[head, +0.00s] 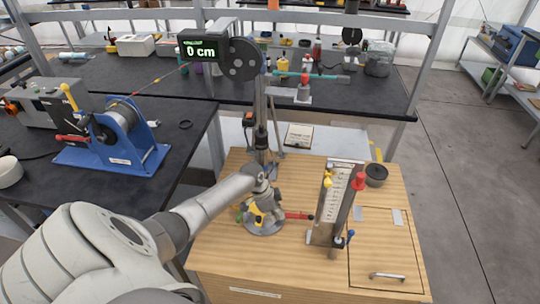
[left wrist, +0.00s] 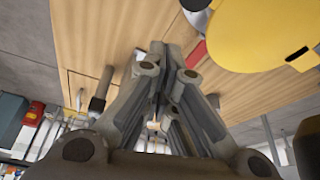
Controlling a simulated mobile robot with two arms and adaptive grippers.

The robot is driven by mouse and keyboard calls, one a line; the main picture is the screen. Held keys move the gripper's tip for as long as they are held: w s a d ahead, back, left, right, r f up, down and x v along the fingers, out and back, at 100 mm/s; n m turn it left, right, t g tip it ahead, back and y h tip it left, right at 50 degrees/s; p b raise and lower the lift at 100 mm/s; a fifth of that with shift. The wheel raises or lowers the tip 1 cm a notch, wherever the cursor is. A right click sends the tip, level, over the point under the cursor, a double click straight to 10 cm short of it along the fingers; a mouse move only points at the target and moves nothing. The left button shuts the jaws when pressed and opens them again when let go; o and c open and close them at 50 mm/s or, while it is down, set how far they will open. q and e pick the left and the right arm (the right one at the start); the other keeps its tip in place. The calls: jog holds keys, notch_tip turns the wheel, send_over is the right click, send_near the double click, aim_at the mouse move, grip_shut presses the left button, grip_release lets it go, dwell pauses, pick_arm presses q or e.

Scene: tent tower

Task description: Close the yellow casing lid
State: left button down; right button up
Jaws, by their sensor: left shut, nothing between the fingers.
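The yellow casing lid (left wrist: 255,35) fills the upper right of the left wrist view as a large rounded yellow shape with a small dark piece on its edge. In the head view, yellow casing parts (head: 258,212) show small and partly covered at the foot of the column device on the wooden bench. I cannot tell how far the lid stands open. My left gripper (head: 262,184) is just above these parts, its fingers hard to make out there. In the left wrist view my left gripper (left wrist: 155,125) is shut and empty, beside the lid. My right gripper is not in view.
A red-handled lever (head: 298,216) sticks out right of the casing. An upright gauge stand (head: 338,205) with yellow and red knobs is close by on the wooden bench (head: 220,262). A blue winch (head: 118,130) stands on the dark table at left. A display reads 0 cm.

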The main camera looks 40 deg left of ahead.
pick_arm(q)
jog(key=w+b+v, duration=0.1)
jog(key=v, duration=0.8)
jog(key=shift+r, duration=0.5)
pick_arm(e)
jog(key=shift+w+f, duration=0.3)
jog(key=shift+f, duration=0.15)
